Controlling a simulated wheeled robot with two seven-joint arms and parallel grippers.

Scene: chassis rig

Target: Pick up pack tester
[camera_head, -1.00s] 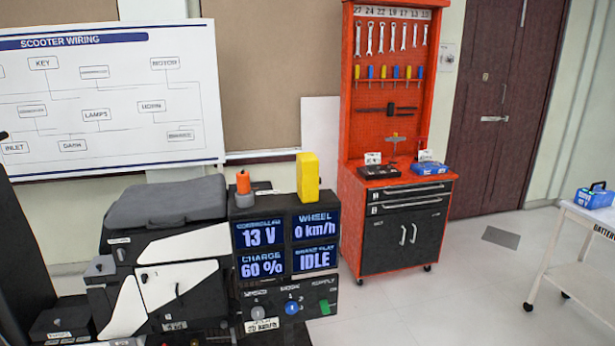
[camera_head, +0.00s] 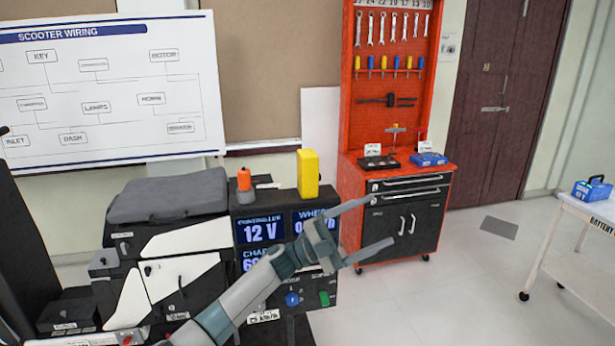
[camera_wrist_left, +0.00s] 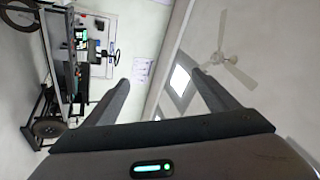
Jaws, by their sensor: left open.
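No label in view reads pack tester, so I cannot tell for sure which thing it is. A yellow upright block (camera_head: 308,174) stands on top of the dark display console (camera_head: 243,214). My left gripper (camera_head: 381,220) is open and empty, in front of the console's right side and lower than the yellow block. Its arm and jaws cover part of the console's screens. In the left wrist view its fingers (camera_wrist_left: 160,82) are apart with nothing between them. My right gripper is not in view.
A red tool cabinet (camera_head: 433,218) with a pegboard stands behind, right of the console. A white trolley (camera_head: 573,243) labelled battery carries a blue box (camera_head: 592,189) at the far right. A grey-seated scooter rig (camera_head: 170,196) fills the left.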

